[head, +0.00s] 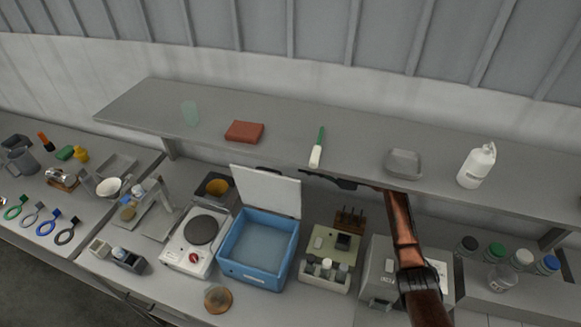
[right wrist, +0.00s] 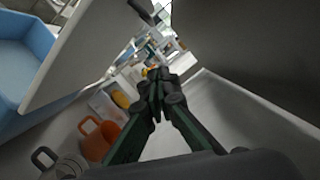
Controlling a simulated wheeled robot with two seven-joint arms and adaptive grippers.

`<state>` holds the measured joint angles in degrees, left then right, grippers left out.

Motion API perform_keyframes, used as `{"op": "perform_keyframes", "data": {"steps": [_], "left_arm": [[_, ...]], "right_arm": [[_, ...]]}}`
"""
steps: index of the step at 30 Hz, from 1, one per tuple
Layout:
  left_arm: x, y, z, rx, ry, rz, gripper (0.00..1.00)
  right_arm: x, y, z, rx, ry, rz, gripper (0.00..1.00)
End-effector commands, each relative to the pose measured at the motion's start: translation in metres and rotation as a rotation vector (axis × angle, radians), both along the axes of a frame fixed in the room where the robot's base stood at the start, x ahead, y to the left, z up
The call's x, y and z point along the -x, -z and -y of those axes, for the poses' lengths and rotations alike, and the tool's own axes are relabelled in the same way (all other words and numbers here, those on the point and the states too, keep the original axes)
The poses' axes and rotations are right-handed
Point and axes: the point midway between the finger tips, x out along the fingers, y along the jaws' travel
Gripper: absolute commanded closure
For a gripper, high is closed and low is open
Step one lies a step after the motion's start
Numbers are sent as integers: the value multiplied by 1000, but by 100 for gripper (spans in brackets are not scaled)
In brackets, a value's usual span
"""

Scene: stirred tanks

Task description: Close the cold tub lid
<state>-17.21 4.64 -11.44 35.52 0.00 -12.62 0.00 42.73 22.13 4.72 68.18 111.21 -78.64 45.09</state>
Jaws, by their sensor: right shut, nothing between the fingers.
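The cold tub (head: 257,250) is an open blue box on the bench with a pale blue inside. Its white lid (head: 268,192) stands up, hinged at the tub's back edge. In the right wrist view the lid (right wrist: 95,45) is a slanted panel between my fingers and the blue tub (right wrist: 18,60). My right gripper (head: 310,173) is at the lid's upper right corner, on its back side, with part hidden by the lid. Its fingers (right wrist: 155,88) are shut and empty. I cannot tell whether they touch the lid. My left gripper is not in view.
A grey shelf (head: 350,150) runs close behind the lid. A hot plate (head: 200,235) stands left of the tub, and a beige block unit (head: 330,255) stands right of it. An orange mug (right wrist: 98,138) shows in the right wrist view. A round brown disc (head: 218,299) lies in front.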

Motion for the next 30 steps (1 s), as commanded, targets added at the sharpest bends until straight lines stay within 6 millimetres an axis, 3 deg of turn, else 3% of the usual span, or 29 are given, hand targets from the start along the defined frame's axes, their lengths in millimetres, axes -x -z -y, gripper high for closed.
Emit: {"op": "perform_keyframes", "data": {"steps": [14, 21, 30], "left_arm": [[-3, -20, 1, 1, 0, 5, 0], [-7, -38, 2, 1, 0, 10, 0], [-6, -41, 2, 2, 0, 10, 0]], "right_arm": [[-15, -12, -91, 1, 0, -1, 100], [10, -25, -99, 3, 2, 0, 100], [18, -27, -102, 2, 3, -2, 100]]}}
